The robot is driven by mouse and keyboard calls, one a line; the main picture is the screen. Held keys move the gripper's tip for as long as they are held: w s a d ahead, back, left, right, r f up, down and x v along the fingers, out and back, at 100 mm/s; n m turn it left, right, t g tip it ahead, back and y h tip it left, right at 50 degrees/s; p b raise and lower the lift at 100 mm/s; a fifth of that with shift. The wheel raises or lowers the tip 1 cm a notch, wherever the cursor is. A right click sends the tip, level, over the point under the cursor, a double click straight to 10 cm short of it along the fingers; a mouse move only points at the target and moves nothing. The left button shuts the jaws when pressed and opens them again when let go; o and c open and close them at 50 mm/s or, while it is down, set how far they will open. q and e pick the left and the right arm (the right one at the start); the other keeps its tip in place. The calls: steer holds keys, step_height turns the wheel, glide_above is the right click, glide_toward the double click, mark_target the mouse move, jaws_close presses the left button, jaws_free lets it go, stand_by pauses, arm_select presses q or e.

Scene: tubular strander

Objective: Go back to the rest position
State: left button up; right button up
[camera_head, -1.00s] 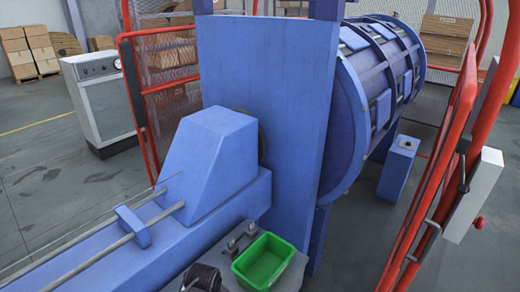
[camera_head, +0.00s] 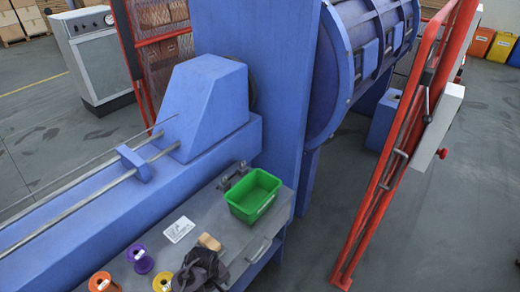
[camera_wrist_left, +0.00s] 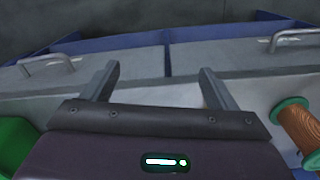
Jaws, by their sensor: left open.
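My left gripper (camera_wrist_left: 158,75) shows in the left wrist view with its two fingers wide apart. Nothing is between them. Beyond the fingers are grey panels with metal handles. A green bin (camera_wrist_left: 15,148) is at the lower left there, and a copper-coloured spool with green flanges (camera_wrist_left: 297,125) lies at the right, both apart from the fingers. My right gripper is in neither view.
The green bin (camera_head: 253,195) stands on the bench. Orange (camera_head: 103,282), purple (camera_head: 140,259) and yellow (camera_head: 162,282) spools stand left of the dark shape. The blue machine (camera_head: 245,90) rises behind. A red guard frame (camera_head: 400,150) stands right; floor between is clear.

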arm_select(q)
steer(key=s+a+f+m+b, duration=0.1)
steer(key=s+a+f+m, duration=0.15)
steer(key=s+f, duration=0.6)
steer(key=s+a+f+m+b, duration=0.1)
steer(key=s+f+m, duration=0.2)
steer(key=s+f, duration=0.55)
steer(key=s+a+f+m, duration=0.2)
steer(key=s+f, duration=0.3)
steer(key=s, duration=0.3)
steer(key=s+a+f+m, duration=0.3)
steer(key=s+f, duration=0.3)
steer(key=s, duration=0.2)
steer(key=shift+s+a+f+t+b, duration=0.25)
steer(key=shift+s+t+b, duration=0.05)
steer(key=shift+t+b, duration=0.1)
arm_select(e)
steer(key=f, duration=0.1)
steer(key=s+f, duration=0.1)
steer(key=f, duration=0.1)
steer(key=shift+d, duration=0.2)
